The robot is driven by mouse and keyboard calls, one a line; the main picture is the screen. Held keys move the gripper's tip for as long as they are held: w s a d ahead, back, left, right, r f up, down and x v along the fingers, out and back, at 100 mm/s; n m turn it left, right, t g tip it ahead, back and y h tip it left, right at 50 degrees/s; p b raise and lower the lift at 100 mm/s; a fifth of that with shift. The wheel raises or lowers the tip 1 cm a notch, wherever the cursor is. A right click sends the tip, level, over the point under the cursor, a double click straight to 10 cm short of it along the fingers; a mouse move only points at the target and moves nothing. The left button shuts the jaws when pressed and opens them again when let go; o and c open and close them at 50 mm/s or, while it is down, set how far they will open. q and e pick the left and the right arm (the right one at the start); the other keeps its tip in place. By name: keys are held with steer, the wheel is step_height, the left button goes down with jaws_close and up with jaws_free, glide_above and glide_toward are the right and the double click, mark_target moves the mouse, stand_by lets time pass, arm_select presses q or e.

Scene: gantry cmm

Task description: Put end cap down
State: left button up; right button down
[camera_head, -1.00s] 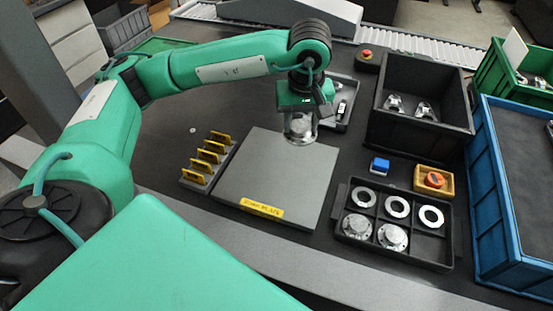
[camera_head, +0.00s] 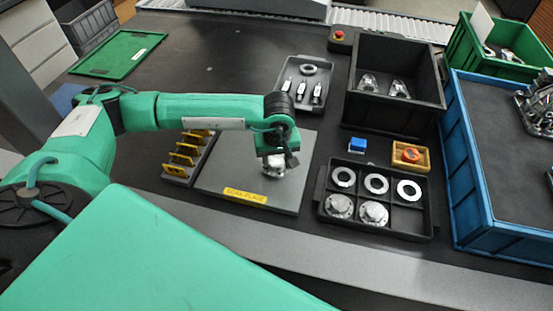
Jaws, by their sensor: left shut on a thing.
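My left gripper (camera_head: 275,154) points down over the right part of the grey scan plate (camera_head: 228,178), which has a yellow label on its front edge. It is shut on a silvery end cap (camera_head: 273,168), partly hidden by the gripper. The end cap is at or just above the plate; I cannot tell whether it touches. Two similar round metal end caps (camera_head: 373,213) lie in the front row of the black compartment tray (camera_head: 325,202), in the left and middle compartments. My right gripper is not in view.
White rings (camera_head: 376,184) fill the tray's back row; its front right compartment is empty. A yellow-slotted rack (camera_head: 182,157) stands left of the plate. A blue block (camera_head: 357,145), an orange-knobbed box (camera_head: 411,155), a black bin (camera_head: 398,106) and a blue crate (camera_head: 468,190) stand right.

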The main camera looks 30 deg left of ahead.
mark_target(277, 163)
arm_select(q)
steer(key=shift+f, duration=0.6)
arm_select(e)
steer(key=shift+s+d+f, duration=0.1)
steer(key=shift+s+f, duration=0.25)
arm_select(q)
steer(key=o, duration=1.1)
step_height(277, 163, up, 2)
steer(key=shift+d+r, duration=0.1)
steer(key=shift+r, duration=0.15)
steer(key=r, duration=0.3)
steer(key=shift+s+d+r+b, duration=0.15)
steer(key=shift+s+r+b, duration=0.05)
steer(key=shift+r+b, duration=0.2)
steer(key=r, duration=0.5)
steer(key=shift+s+d+r, duration=0.2)
steer(key=shift+s+r, duration=0.15)
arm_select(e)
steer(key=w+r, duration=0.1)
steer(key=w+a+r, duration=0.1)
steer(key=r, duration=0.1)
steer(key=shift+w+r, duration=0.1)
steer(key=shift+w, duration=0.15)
